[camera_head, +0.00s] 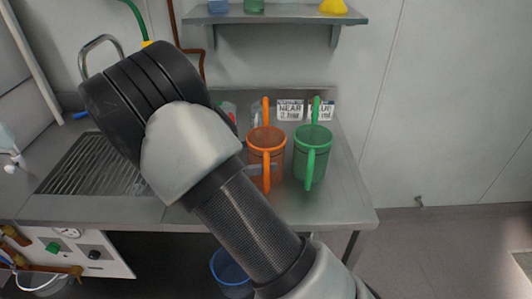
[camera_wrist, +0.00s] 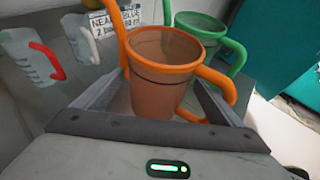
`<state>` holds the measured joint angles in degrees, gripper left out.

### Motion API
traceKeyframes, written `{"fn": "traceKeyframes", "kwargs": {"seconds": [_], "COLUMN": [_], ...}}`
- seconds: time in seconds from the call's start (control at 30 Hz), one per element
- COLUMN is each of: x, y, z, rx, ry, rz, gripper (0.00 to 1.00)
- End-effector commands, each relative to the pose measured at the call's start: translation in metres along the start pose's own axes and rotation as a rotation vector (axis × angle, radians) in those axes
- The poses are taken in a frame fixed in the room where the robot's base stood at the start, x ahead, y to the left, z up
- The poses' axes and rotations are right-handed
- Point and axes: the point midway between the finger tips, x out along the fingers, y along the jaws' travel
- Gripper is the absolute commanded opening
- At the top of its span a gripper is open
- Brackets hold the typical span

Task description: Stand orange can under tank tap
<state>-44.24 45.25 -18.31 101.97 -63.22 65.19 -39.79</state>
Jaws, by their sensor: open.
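The orange can (camera_head: 267,143) stands upright on the metal bench, with a tall orange handle at the back and another at the front. In the wrist view the orange can (camera_wrist: 160,85) sits between the two fingers of my gripper (camera_wrist: 157,88), which is open around it. I cannot tell whether a finger touches it. In the head view my arm hides most of the gripper. No tank tap is clearly identifiable; a green hose with a yellow end (camera_head: 147,43) hangs behind my arm at upper left.
A green can (camera_head: 313,148) stands close to the right of the orange one. A clear jug with a red handle (camera_wrist: 32,58) is to the left. Label cards (camera_head: 290,109) stand behind. A slatted drain (camera_head: 90,170) is at left, a shelf (camera_head: 275,18) above, and a blue bucket (camera_head: 230,270) below.

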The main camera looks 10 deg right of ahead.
Motion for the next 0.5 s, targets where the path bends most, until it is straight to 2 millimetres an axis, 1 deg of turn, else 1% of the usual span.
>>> {"fn": "traceKeyframes", "kwargs": {"seconds": [0.13, 0.4, 0.5], "x": [0.010, 0.051, 0.059], "y": [0.000, -0.001, 0.000], "z": [0.000, 0.000, 0.000], "rx": [0.001, 0.001, 0.001], "ry": [0.001, 0.000, 0.001], "rz": [-0.001, -0.003, 0.000], "gripper": [0.90, 0.90, 0.90]}}
